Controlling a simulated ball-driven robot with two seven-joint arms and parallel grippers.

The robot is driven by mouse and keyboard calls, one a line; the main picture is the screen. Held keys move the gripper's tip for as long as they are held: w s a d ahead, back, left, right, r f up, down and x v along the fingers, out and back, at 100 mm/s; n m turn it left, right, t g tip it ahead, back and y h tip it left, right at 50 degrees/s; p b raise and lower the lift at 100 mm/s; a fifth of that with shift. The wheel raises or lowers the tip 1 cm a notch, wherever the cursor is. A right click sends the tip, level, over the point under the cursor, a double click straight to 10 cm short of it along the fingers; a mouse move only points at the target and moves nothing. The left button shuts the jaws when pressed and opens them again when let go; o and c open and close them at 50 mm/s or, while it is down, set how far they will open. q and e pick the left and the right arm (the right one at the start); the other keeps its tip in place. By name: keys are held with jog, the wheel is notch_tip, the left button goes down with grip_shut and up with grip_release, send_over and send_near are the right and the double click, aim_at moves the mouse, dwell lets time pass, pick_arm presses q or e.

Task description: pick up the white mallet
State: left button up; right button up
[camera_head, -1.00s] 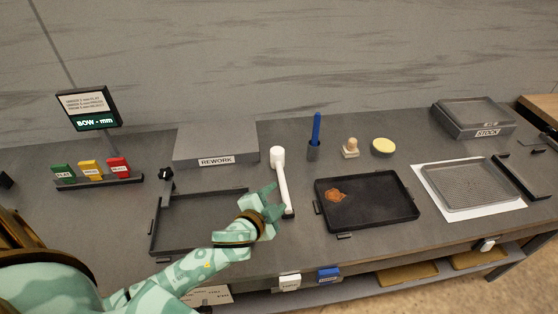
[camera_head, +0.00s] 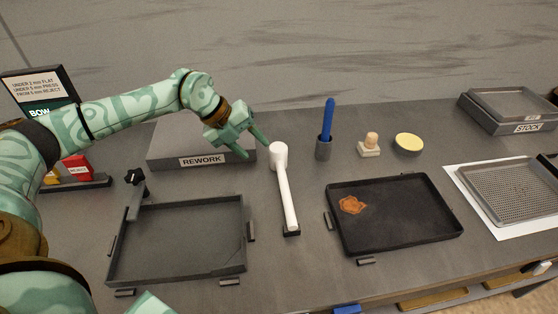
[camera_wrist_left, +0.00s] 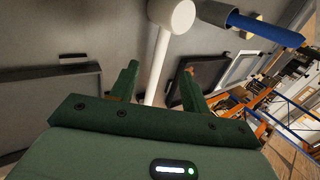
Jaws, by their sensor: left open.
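The handle's front end sits at a small dark block. My left gripper (camera_head: 255,147) is open and empty, just left of and above the mallet head. In the left wrist view the mallet (camera_wrist_left: 158,55) shows beyond and between my open fingers (camera_wrist_left: 157,82), not touching them as far as I can tell. My right gripper is not in view.
A grey REWORK block (camera_head: 170,148) stands behind my left gripper. An empty dark fixture (camera_head: 180,240) lies left of the mallet, and a black tray with an orange-brown stain (camera_head: 400,225) lies right. A blue-handled tool in a holder (camera_head: 325,140), a stamp (camera_head: 370,146) and a yellow pad (camera_head: 408,143) stand behind.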

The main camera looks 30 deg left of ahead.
aim_at(279, 170)
pick_arm(q)
jog(key=b+x, duration=0.1)
jog(key=x, duration=0.5)
jog(key=shift+f, duration=0.15)
jog(key=x, duration=0.2)
jog(key=b+x, duration=0.1)
jog(key=x, duration=0.2)
jog(key=shift+w+d+f, duration=0.1)
jog(key=shift+d, duration=0.25)
jog(key=shift+c, duration=0.4)
grip_shut()
